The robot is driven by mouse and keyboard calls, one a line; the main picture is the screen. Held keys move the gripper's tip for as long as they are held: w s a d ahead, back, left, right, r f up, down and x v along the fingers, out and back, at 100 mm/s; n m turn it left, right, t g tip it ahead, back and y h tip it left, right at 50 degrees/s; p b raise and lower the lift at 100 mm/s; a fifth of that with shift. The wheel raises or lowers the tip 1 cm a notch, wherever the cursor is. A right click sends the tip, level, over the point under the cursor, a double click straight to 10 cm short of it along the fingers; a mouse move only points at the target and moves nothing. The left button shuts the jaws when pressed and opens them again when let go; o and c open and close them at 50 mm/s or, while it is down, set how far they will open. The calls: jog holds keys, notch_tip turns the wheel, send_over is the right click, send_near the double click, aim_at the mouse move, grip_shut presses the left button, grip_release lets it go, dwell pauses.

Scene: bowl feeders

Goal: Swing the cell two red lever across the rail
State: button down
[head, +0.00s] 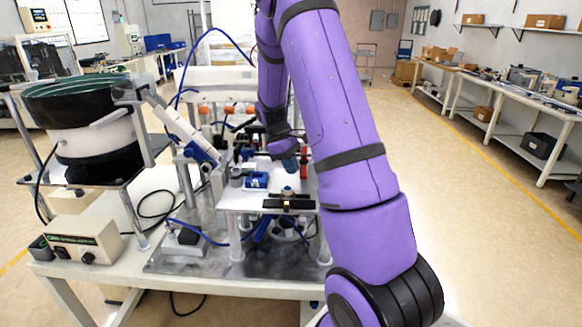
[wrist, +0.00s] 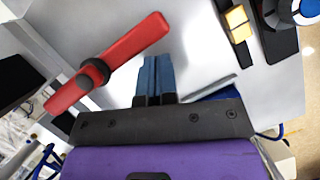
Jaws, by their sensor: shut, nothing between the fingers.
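The red lever (wrist: 132,44) is a long flat bar with a black hub (wrist: 94,72) around its middle. In the wrist view it slants from lower left to upper right. A red piece that looks like the same lever (head: 304,162) shows as a small strip beside my gripper in the head view. My gripper (wrist: 155,62) has its blue fingers together, with nothing between them. The fingers are right of the hub and below the lever's upper-right arm in the wrist view, with a gap visible. In the head view my gripper (head: 289,166) is just left of the red strip.
A white plate (head: 240,200) carries a black bar with a yellow block (wrist: 238,22) and a blue fitting (head: 257,180). A bowl feeder (head: 85,115) stands left. A black block (wrist: 18,82) is near the lever's lower-left end. The floor at right is open.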

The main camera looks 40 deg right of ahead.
jog(key=shift+w+d, duration=0.15)
jog(key=shift+w, duration=0.55)
jog(key=v, duration=1)
jog(key=shift+r, duration=0.35)
jog(key=shift+w, duration=0.1)
